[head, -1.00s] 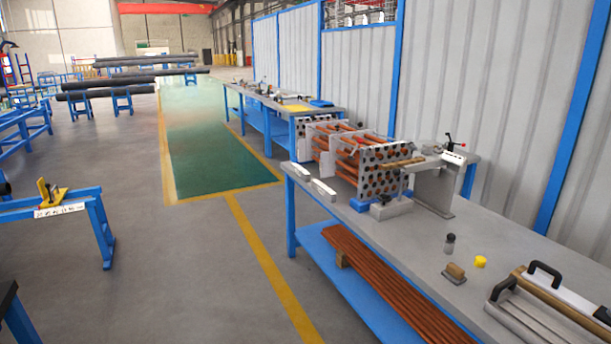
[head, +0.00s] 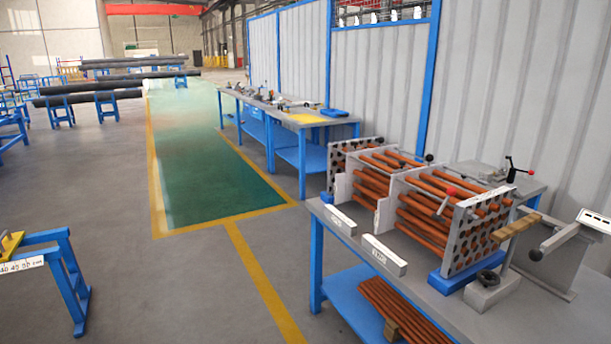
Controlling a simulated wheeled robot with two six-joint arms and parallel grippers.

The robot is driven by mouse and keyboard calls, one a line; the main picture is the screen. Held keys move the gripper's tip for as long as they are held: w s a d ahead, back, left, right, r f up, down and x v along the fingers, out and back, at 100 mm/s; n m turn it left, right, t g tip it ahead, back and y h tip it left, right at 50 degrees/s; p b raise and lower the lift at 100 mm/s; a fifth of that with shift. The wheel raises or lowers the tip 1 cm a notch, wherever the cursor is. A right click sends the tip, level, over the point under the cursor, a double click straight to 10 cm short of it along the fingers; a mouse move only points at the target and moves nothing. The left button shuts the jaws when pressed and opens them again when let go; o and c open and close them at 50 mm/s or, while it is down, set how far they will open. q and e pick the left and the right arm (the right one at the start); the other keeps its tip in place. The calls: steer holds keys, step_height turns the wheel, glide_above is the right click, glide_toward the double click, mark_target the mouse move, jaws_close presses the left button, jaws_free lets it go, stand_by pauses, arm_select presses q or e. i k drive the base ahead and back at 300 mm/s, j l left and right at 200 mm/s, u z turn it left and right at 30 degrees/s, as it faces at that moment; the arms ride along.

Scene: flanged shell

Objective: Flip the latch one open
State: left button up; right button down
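A rack of copper-coloured tubes through perforated grey plates (head: 465,240) stands on the right workbench. A lever with a red knob (head: 450,191) shows at its top. Behind it is an upright black handle with a red part (head: 514,168). I cannot tell which of these is latch one, or whether any latch is open or shut. Neither of my grippers is in view.
The grey-topped bench with blue legs (head: 317,265) fills the right side. Two white labelled blocks (head: 384,255) lie near its left edge. Tubes lie on its lower shelf. A blue stand (head: 68,280) is at the left. The floor between (head: 185,290) is clear.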

mark_target(355, 143)
steer(key=i+j, duration=0.25)
steer(key=i, duration=0.2)
steer(key=i+j, duration=0.25)
steer(key=i, duration=0.2)
steer(key=i+j, duration=0.25)
steer(key=i, duration=0.2)
steer(key=i+j, duration=0.2)
steer(key=i, duration=0.3)
steer(key=j+u, duration=0.05)
